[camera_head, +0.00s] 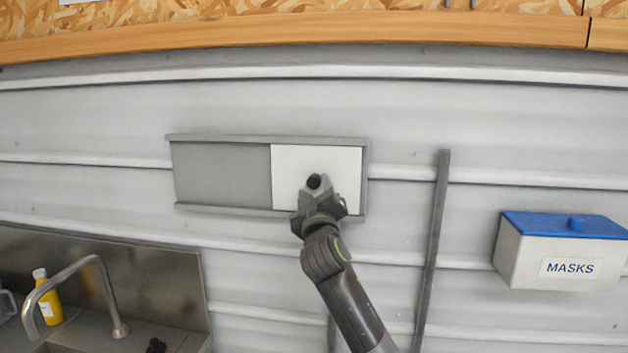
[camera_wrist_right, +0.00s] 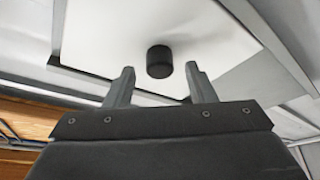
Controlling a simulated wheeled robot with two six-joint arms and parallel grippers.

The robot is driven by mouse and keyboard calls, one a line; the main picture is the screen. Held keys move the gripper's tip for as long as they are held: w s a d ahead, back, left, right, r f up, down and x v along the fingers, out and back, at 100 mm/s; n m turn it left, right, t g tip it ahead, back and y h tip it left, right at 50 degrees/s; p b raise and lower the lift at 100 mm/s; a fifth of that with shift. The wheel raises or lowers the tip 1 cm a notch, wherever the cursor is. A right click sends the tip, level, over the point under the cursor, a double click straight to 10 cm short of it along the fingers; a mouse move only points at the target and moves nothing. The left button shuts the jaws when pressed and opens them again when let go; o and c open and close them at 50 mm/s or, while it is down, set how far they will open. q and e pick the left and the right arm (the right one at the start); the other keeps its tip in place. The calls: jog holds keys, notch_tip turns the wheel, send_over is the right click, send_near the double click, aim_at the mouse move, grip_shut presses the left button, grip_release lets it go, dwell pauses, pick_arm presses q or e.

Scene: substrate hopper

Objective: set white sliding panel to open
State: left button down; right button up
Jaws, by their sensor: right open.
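The white sliding panel (camera_head: 290,163) sits at the right end of a grey rail frame (camera_head: 222,173) on the wall. My right gripper (camera_head: 318,196) is in front of the panel at the knob. In the wrist view its two fingers (camera_wrist_right: 160,84) are apart, and the knob shows between and just beyond their tips. I cannot tell if they touch it. My left gripper is not in view.
A grey upright post (camera_head: 432,250) stands right of the panel. A white box with a blue lid, marked MASKS (camera_head: 560,255), hangs further right. A sink with a tap (camera_head: 75,275) and a yellow bottle (camera_head: 47,298) are at lower left.

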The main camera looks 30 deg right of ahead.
jog(key=shift+x, duration=0.9)
grip_shut()
